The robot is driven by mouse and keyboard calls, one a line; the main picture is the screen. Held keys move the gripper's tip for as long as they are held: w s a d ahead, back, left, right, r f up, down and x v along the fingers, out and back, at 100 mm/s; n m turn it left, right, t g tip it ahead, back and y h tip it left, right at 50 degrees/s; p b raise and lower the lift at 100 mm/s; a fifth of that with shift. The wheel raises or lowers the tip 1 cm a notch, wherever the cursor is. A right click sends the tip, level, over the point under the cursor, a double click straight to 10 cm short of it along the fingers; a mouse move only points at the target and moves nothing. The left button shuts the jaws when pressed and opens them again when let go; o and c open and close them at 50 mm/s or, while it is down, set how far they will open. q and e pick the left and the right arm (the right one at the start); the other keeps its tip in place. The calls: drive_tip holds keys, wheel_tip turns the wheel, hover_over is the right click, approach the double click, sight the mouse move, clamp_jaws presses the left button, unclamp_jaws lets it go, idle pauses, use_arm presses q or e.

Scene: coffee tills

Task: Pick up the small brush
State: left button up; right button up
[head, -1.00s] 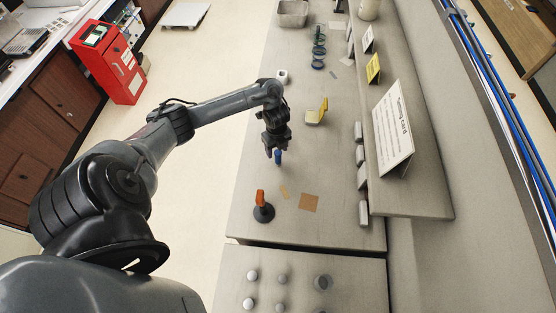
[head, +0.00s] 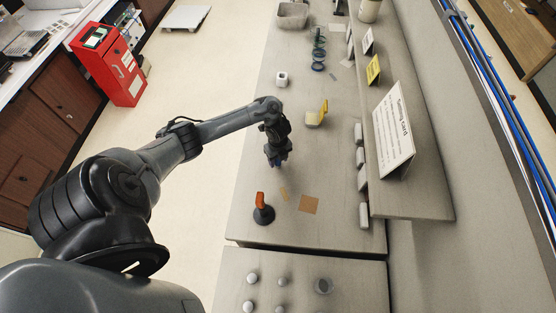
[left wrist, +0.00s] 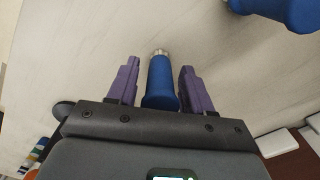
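A blue handle with a silver metal end (left wrist: 160,80) lies between the two purple fingers of my left gripper (left wrist: 160,88) in the left wrist view. The fingers stand apart, with a visible gap on each side of the handle. A second blue thing (left wrist: 282,10) is cut off at the top right of that view. I cannot tell its full shape, nor which of the two is the small brush. In the head view my left gripper (head: 277,162) is low over the grey counter and mostly hides the blue things. My right gripper is not in view.
An orange-handled tool with a dark round base (head: 263,212) and a brown square (head: 309,204) lie nearer on the counter. A yellow item (head: 315,118) and a white cup (head: 282,79) stand farther back. A raised shelf with a card sign (head: 394,125) borders the right.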

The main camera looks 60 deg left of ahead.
use_arm(q)
clamp_jaws()
drive_tip(key=shift+r, duration=0.15)
drive_tip(key=shift+r, duration=0.55)
drive_tip(key=r, duration=0.2)
drive_tip(key=d+r, duration=0.1)
drive_tip(key=r, duration=0.1)
drive_tip(key=shift+w+p, duration=0.25)
drive_tip(key=shift+p, duration=0.1)
drive_tip(key=w+d+r+p, duration=0.3)
drive_tip(key=d+r, duration=0.2)
drive_tip(key=d, duration=0.5)
drive_tip(key=shift+r+p, duration=0.35)
